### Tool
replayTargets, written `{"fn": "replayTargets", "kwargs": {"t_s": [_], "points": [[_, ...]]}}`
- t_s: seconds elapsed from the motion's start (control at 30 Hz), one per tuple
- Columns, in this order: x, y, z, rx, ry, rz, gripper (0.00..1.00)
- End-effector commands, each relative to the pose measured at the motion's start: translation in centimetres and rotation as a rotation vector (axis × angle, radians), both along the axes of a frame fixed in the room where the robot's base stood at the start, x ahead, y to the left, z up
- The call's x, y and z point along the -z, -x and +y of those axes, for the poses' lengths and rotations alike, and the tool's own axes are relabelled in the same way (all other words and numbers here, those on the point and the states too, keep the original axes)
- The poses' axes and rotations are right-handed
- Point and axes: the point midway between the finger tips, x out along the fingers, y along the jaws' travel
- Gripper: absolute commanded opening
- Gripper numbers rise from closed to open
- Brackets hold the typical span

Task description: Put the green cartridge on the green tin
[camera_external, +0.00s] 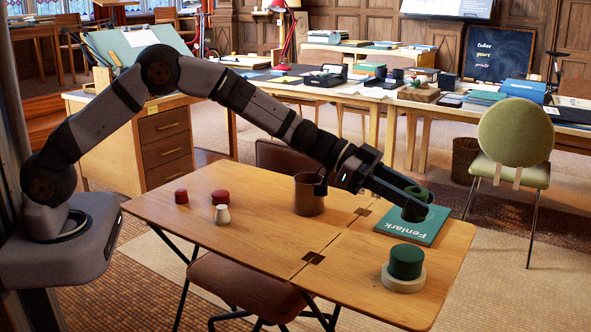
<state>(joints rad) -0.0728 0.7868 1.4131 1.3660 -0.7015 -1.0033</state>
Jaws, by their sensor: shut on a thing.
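My gripper (414,200) is at the right end of the wooden table, shut on a small dark green cylinder, which I take as the green cartridge (413,214). The fingers cross in front of it and hide its middle. It is over the teal book marked "Fenlark" (392,230); I cannot tell whether it touches the book. A wider green cylinder, which I take as the green tin (406,262), stands upright on a cream round base (403,284) near the table's front right edge. It is apart from my gripper, nearer the camera, and nothing is on top.
Further left are a small red cylinder (181,197), another red round thing (220,197) and a small white piece (222,215). The table's (260,238) front middle is clear. A chair (515,140) stands beyond the right end.

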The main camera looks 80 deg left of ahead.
Motion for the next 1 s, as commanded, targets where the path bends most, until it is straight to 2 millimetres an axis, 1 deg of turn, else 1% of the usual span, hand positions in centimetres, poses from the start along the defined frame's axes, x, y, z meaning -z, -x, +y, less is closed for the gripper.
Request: {"fn": "replayTargets", "kwargs": {"t_s": [0.03,0.1,0.2,0.3,0.53,0.8,0.9,1.0], "points": [[1.2,0.0,0.0,-0.001,0.001,0.003,0.14],[2.3,0.0,0.0,-0.001,0.000,0.003,0.14],[3.4,0.0,0.0,-0.002,0.001,0.002,0.14],[4.0,0.0,0.0,-0.001,0.000,0.000,0.14],[4.4,0.0,0.0,-0.001,0.000,0.000,0.14],[7.4,0.0,0.0,-0.001,0.001,0.002,0.14],[7.9,0.0,0.1,-0.001,0.000,0.000,0.14],[7.8,0.0,0.1,-0.002,-0.001,-0.002,0.14]]}}
